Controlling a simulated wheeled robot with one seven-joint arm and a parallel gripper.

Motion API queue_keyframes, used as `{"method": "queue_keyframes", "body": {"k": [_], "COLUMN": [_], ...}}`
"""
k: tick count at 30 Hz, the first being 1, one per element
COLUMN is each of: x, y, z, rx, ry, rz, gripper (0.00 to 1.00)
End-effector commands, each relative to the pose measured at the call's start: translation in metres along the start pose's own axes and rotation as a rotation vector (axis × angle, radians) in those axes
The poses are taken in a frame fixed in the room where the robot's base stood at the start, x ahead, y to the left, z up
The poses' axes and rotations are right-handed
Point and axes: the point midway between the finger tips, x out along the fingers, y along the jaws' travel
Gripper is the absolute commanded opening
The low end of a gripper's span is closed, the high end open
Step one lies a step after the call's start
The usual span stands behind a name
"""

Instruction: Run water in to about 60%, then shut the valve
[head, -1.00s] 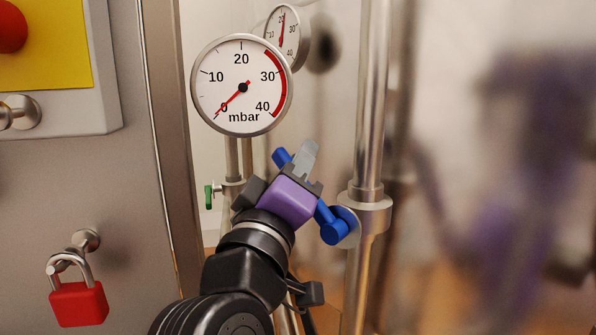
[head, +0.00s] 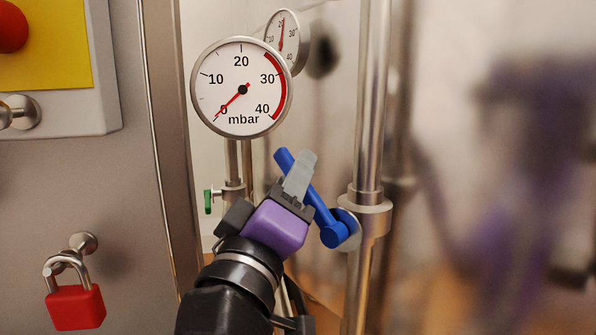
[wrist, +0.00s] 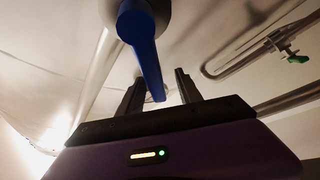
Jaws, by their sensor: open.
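The blue valve lever (head: 311,196) is mounted on a collar of the vertical steel pipe (head: 370,130). It slants up and to the left from its pivot. My gripper (head: 303,170) is open, and in the head view its grey finger overlaps the lever's left side. In the wrist view the lever (wrist: 146,55) comes down from its pivot, and its free end lies between the two open fingers of my gripper (wrist: 159,95). I cannot tell whether they touch. No water level or level readout shows.
A mbar gauge (head: 241,88) reads about 0, with a second gauge (head: 289,40) behind it. A small green-handled valve (head: 209,200) is on a thinner pipe. A red padlock (head: 75,306) hangs on the steel panel at left, below a red button (head: 10,28).

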Motion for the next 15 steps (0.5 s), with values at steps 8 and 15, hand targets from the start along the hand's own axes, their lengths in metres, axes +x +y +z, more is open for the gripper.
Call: {"method": "queue_keyframes", "body": {"k": [8,15], "x": [-0.039,-0.046], "y": [-0.002,0.000], "z": [0.001,0.000], "rx": [-0.002,-0.001], "ry": [0.000,0.000], "rz": [-0.002,-0.001], "gripper": [0.42,0.42]}}
